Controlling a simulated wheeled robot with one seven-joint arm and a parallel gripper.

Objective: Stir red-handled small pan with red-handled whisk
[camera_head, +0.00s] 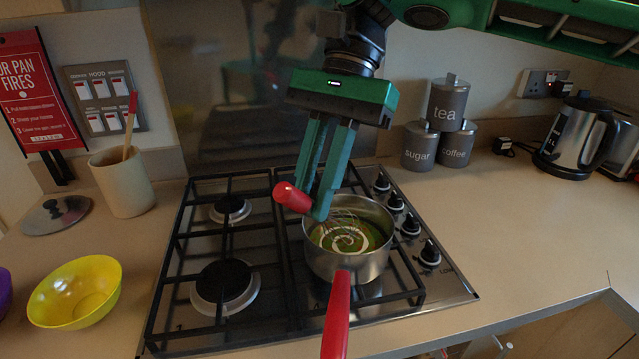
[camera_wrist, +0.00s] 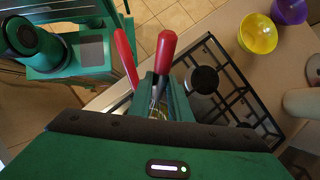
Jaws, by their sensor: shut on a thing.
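The small pan (camera_head: 340,266) stands on the right side of the hob, its red handle (camera_head: 337,315) toward the front. It holds green liquid with a pale swirl (camera_head: 338,243). My gripper (camera_head: 316,205) is shut on the whisk's red handle (camera_head: 292,197), which sticks out to the left of the fingers. The whisk's wire loops (camera_head: 345,221) reach down inside the pan; how deep their tips sit is unclear. In the wrist view, the whisk handle (camera_wrist: 163,52) stands between the fingers, with the pan's red handle (camera_wrist: 125,58) beside it.
A yellow bowl (camera_head: 75,291) and a beige pot (camera_head: 123,183) with a red-tipped utensil stand left of the hob. A lid (camera_head: 56,214) lies near them. Canisters (camera_head: 449,103) and a kettle (camera_head: 578,136) stand at the back right. The right counter's front is clear.

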